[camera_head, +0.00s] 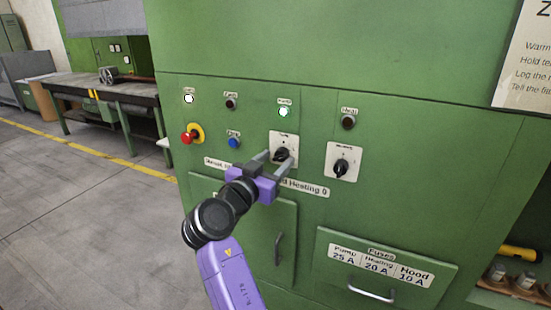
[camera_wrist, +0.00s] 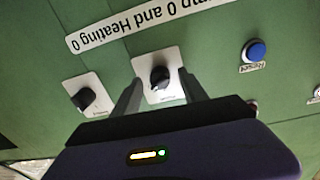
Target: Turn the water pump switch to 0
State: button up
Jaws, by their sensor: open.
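The water pump switch (camera_head: 281,154) is a black rotary knob on a white plate on the green panel, left of a second black knob. Its label is too small to read surely. In the wrist view the knob (camera_wrist: 160,77) sits between the two grey fingers. My gripper (camera_head: 273,158) is open, its fingertips on either side of the knob, close to the plate. I cannot tell whether a finger touches the knob. The second rotary switch (camera_head: 341,168) is to the right; it also shows at the left of the wrist view (camera_wrist: 84,98).
A green pump lamp (camera_head: 284,112) is lit above the knob, and a white lamp (camera_head: 189,98) is lit at the upper left. A red emergency button (camera_head: 188,138) and a blue button (camera_head: 234,142) lie left. A drawer handle (camera_head: 371,294) and door handle (camera_head: 279,248) protrude below.

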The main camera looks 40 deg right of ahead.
jog(key=shift+d, duration=0.15)
grip_shut()
dwell(0.4)
jog(key=n, duration=0.3)
jog(key=n+p, duration=0.1)
jog(key=n, duration=0.2)
jog(key=shift+r+n, duration=0.15)
jog(key=shift+n, duration=0.15)
jog(key=n+p, duration=0.3)
jog(key=n, duration=0.2)
jog(key=shift+n+t, duration=0.3)
jog(key=shift+t, duration=0.1)
